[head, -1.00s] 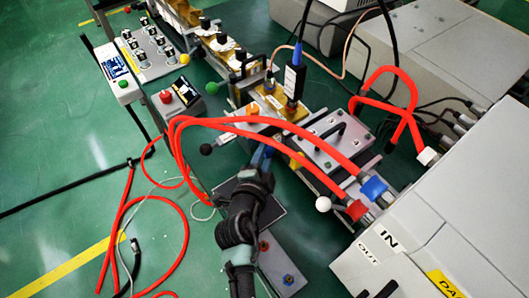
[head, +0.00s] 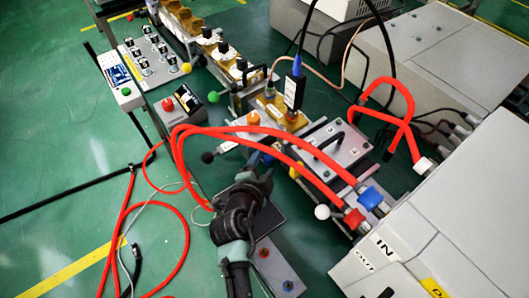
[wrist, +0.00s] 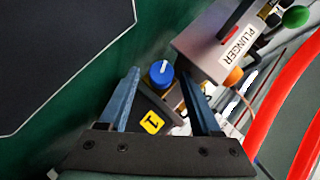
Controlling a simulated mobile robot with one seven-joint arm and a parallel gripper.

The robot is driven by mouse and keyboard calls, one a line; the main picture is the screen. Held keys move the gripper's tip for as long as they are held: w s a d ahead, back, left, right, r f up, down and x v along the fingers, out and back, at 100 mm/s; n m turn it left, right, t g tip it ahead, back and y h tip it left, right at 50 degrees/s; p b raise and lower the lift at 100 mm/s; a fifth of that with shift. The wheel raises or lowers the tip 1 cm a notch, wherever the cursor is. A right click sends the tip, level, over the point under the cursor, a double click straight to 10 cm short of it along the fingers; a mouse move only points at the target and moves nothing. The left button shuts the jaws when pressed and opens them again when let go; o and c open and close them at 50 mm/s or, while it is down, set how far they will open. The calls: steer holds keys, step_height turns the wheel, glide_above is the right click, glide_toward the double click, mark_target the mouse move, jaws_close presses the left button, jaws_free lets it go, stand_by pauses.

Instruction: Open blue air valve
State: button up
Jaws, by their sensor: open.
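A blue round knob (wrist: 161,73) with a white mark on top shows in the wrist view, between and a little beyond my fingertips. It appears to be the blue air valve. My gripper (wrist: 160,80) is open, with one finger on each side of the knob and no clear contact. A yellow label marked 1 (wrist: 152,122) sits on a dark part between the fingers. In the head view, my gripper (head: 263,160) is by the bench edge, below the orange knob (head: 253,118). My wrist and fingers hide the blue knob there.
A box labelled PLUNGER (wrist: 215,42) stands close beyond the right finger. Red hoses (head: 290,150) arch over the bench to the right of my gripper. A white ball knob (head: 321,212) and a grey box (head: 274,268) are nearby.

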steer(key=f+m+t+b, duration=0.1)
steer(key=b, duration=0.2)
steer(key=shift+d+t+y, duration=0.1)
steer(key=shift+t+y, duration=0.2)
steer(key=shift+s+r+m+t, duration=0.2)
steer(key=shift+s+m+t, duration=0.1)
steer(key=shift+m, duration=0.1)
steer(key=b+v, duration=0.1)
steer(key=v, duration=1.1)
steer(key=shift+w+r, duration=0.1)
steer(key=w+d+r+n+t+p, duration=0.1)
steer(key=w+r+n+t+p, duration=0.1)
steer(key=r, duration=1.5)
steer(key=w+d+r+n+t+p, duration=0.1)
steer(key=w+r+n+t+p, duration=0.2)
steer(key=r, duration=1.4)
steer(key=w+n+t, duration=0.1)
steer(key=w+n, duration=0.1)
steer(key=shift+w+d+r+n, duration=0.15)
steer(key=shift+d+r+n, duration=0.15)
steer(key=shift+d+r, duration=0.1)
steer(key=shift+f, duration=0.1)
